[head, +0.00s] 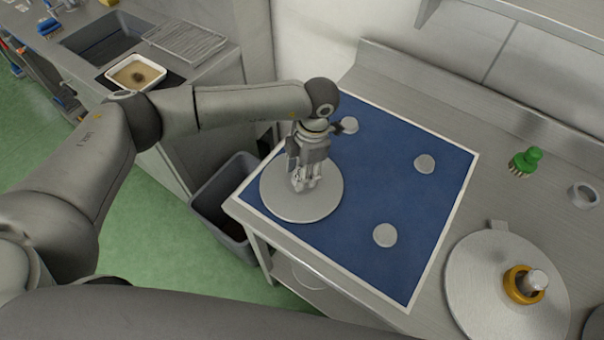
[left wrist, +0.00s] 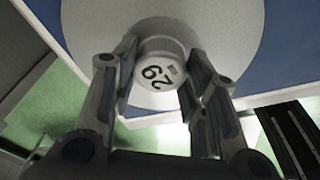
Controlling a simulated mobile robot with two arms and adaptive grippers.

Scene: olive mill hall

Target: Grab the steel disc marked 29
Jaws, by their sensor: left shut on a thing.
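The steel disc (head: 326,202) is a wide, round grey plate lying at the left edge of the blue mat. My left gripper (head: 306,186) points down over the disc's middle. It is shut on the knob, with one finger on each side. The disc looks flat on the mat; I cannot tell whether it is lifted. My right gripper is not in view.
The blue mat (head: 373,188) with a white border carries several small pale discs, one (head: 385,235) near the front. To the right are a large round plate (head: 480,275) with an orange collar, a green brush (head: 526,161) and a metal ring (head: 583,195). A grey bin (head: 212,205) stands left.

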